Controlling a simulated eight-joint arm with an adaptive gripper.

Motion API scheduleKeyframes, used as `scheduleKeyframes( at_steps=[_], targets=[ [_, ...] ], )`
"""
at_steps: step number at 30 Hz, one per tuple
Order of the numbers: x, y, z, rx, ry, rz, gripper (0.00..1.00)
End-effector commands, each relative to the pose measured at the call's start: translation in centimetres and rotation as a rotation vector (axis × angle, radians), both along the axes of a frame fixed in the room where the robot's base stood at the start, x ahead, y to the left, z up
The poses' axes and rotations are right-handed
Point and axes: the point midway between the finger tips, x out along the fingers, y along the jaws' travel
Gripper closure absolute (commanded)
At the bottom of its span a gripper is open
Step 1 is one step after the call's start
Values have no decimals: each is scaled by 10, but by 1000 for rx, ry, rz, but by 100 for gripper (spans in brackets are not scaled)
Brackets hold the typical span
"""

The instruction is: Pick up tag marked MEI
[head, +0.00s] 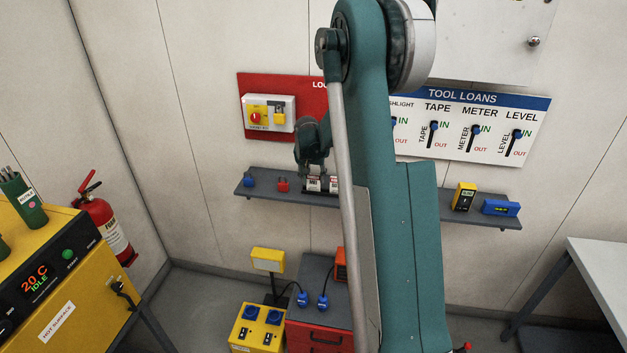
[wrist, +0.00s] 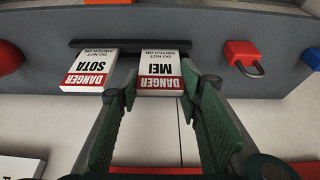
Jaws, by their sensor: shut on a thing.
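The tag marked MEI (wrist: 160,72) is a white plate with a red DANGER band, upside down in the wrist view. It is at the dark rack bar (wrist: 112,42) on the grey shelf. My gripper (wrist: 160,92) has one green-padded finger on each side of this tag and is shut on it. In the head view the MEI tag (head: 314,184) shows just below my gripper (head: 313,168). A like tag marked SOTA (wrist: 88,72) is close beside it, next to one finger. Its hold on the rack is hard to make out.
A red padlock (wrist: 242,54) lies on the shelf (head: 402,208) beside the tags, with a blue padlock (head: 249,181) farther along. A red lockout board (head: 311,92) is on the wall above. My arm hides the shelf's middle. A yellow meter (head: 464,196) stands at right.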

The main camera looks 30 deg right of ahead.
Motion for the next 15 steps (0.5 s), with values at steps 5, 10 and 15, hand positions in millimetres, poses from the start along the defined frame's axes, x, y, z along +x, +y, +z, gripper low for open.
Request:
scheduleKeyframes(
  at_steps=[5,10,15],
  targets=[
    [0,0,13,0,0,0,74],
    [0,0,34,0,0,0,74],
    [0,0,60,0,0,0,74]
  ],
)
